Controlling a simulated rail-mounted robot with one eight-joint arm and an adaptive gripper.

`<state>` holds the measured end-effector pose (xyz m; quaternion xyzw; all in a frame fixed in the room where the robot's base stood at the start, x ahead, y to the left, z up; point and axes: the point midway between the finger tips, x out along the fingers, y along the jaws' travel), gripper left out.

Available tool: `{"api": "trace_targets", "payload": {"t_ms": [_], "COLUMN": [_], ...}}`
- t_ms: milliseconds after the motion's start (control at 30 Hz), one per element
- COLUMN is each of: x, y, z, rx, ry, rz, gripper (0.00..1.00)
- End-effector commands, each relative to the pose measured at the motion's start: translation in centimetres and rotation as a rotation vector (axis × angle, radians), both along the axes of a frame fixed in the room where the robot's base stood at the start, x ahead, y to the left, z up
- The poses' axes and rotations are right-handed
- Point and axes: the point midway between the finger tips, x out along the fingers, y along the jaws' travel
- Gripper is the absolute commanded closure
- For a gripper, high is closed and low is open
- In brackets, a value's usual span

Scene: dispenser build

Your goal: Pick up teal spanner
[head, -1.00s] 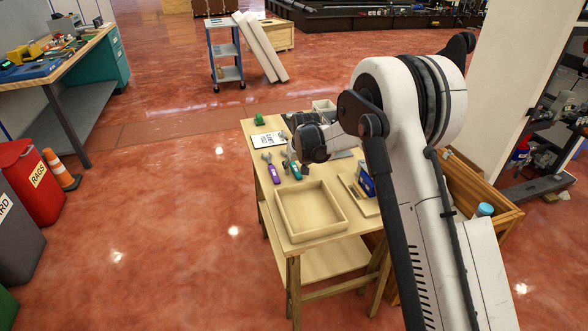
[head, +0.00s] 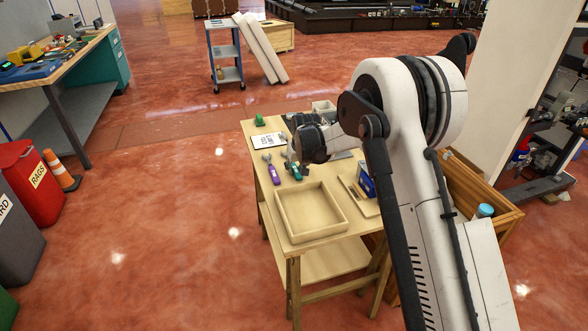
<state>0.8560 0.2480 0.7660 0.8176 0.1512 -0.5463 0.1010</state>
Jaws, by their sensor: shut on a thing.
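The teal spanner (head: 297,171) is at the small wooden table's left-middle, just behind the shallow wooden tray (head: 283,213). Its teal handle shows; its upper part is partly hidden by my gripper. My gripper (head: 290,165) points down at it from the end of my arm and is shut on it. I cannot tell whether the spanner is clear of the tabletop. A purple-handled spanner (head: 273,176) lies on the table just left of it.
A white printed card (head: 268,141) and a green object (head: 260,119) lie towards the table's far left. A grey bin (head: 323,107) stands at the back. A blue item (head: 366,180) sits right of the tray. The tray looks empty.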

Motion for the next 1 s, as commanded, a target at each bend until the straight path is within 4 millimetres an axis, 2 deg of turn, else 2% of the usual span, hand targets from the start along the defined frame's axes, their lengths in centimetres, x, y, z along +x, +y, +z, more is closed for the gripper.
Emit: {"api": "trace_targets", "payload": {"t_ms": [367,567,667,1000], "x": [0.0,0.0,0.0,-5.6], "y": [0.0,0.0,0.0,5.1], "z": [0.2,2.4,4.5,8.7], "rx": [0.0,0.0,0.0,0.0], "ry": [0.0,0.0,0.0,0.0], "rz": [0.0,0.0,0.0,0.003], "gripper": [1.0,1.0,1.0,1.0]}}
